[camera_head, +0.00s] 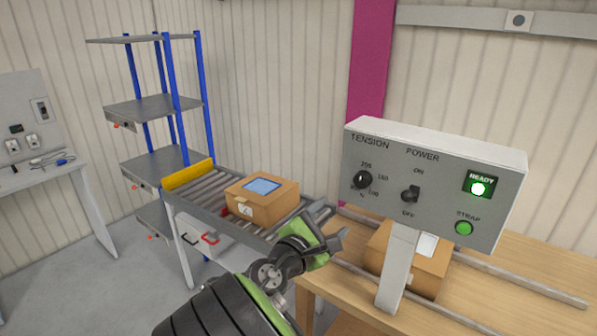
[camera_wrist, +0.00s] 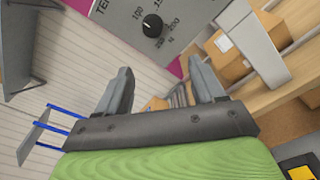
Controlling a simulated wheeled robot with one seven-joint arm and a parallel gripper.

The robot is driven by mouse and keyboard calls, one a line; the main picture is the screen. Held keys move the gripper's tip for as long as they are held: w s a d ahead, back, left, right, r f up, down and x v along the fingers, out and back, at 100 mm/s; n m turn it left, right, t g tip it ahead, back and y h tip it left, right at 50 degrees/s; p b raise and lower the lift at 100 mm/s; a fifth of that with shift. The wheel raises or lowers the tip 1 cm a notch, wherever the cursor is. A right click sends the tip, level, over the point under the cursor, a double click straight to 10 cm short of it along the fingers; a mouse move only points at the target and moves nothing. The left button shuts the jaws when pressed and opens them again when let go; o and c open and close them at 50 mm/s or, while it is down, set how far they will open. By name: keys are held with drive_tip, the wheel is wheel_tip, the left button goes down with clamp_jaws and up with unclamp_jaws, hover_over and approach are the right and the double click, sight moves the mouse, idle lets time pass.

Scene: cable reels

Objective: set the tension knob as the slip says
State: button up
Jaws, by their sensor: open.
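The tension knob (camera_head: 362,179) is a small black round knob at the left of the grey control panel (camera_head: 440,165), under the word TENSION. Small numbers ring it; I cannot read its setting for certain. It also shows in the wrist view (camera_wrist: 152,26), beyond my fingertips. My gripper (camera_head: 338,240) is open and empty, below and left of the panel, apart from the knob. Its two grey fingers show spread in the wrist view (camera_wrist: 160,75). A white paper (camera_head: 428,245) lies on the box behind the panel's post; I cannot tell whether it is the slip.
The panel also has a power switch (camera_head: 410,194), a lit green READY lamp (camera_head: 478,188) and a green STRAP button (camera_head: 464,228). A carton (camera_head: 262,207) sits on the roller conveyor; another (camera_head: 388,250) stands behind the post on the wooden table (camera_head: 500,300). A shelf rack (camera_head: 150,110) stands left.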

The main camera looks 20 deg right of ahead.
drive_tip(key=r, duration=0.1)
drive_tip(key=p, duration=0.2)
approach(360, 183)
drive_tip(key=shift+n+t, duration=0.3)
drive_tip(key=x, duration=0.9)
drive_tip(key=shift+s+f, duration=0.1)
drive_tip(key=shift+b, duration=0.3)
drive_tip(key=shift+c, duration=0.4)
drive_tip(key=c, duration=1)
